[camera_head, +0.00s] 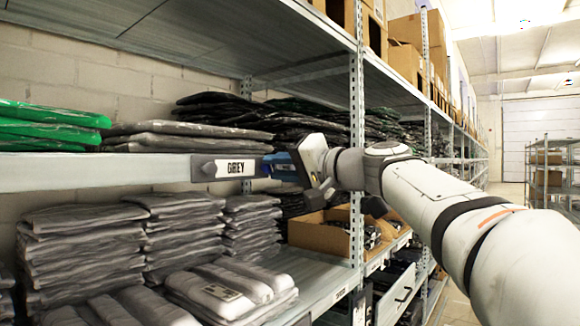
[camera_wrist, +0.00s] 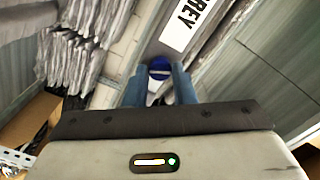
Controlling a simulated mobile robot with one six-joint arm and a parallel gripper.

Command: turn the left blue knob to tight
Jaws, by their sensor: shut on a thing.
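A dark label holder with a white "GREY" label (camera_head: 236,168) is fixed to the front edge of the shelf. The label also shows at the top of the wrist view (camera_wrist: 188,22). A blue knob (camera_wrist: 160,69) sits at the end of the holder, between the two blue fingers of my gripper (camera_wrist: 160,88). My gripper (camera_head: 274,166) is shut on this knob at the right end of the holder in the head view. The fingers hide most of the knob there.
Grey bagged garments (camera_head: 80,250) are stacked on the lower shelf, and green bags (camera_head: 50,115) lie on the upper one. A metal upright (camera_head: 356,130) stands close behind my wrist. A cardboard box (camera_head: 320,233) is below it. The aisle at the right is open.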

